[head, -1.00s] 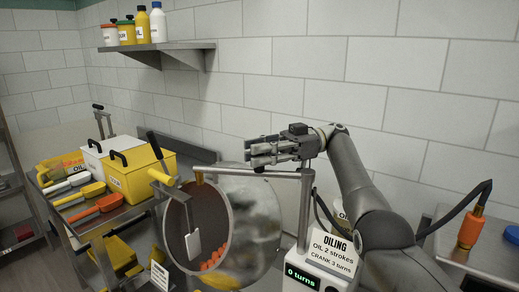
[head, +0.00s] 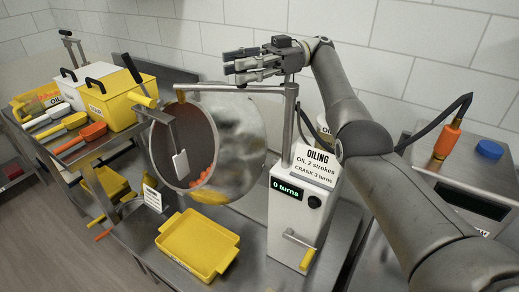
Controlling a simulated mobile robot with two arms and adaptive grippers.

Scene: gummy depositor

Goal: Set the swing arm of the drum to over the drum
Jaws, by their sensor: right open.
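The drum (head: 238,140) is a round metal bowl, its open mouth facing left, with orange pieces low inside. A grey post rises to its right. The swing arm (head: 265,89) runs left from the post top, across the drum's upper edge, to a yellow end. A bracket with a pale paddle (head: 180,164) hangs before the mouth; I cannot tell whether it joins the swing arm. My right gripper (head: 232,63) is open and empty, its fingers pointing left just above the swing arm near the post; I cannot tell whether they touch. My left gripper is out of view.
A white control box (head: 283,228) with a "0 turns" display and a yellow-handled crank stands below the post. A yellow tray (head: 203,247) lies before the drum. Yellow and white bins and scoops crowd the left. An orange nozzle (head: 447,138) and blue lid (head: 489,149) are at right.

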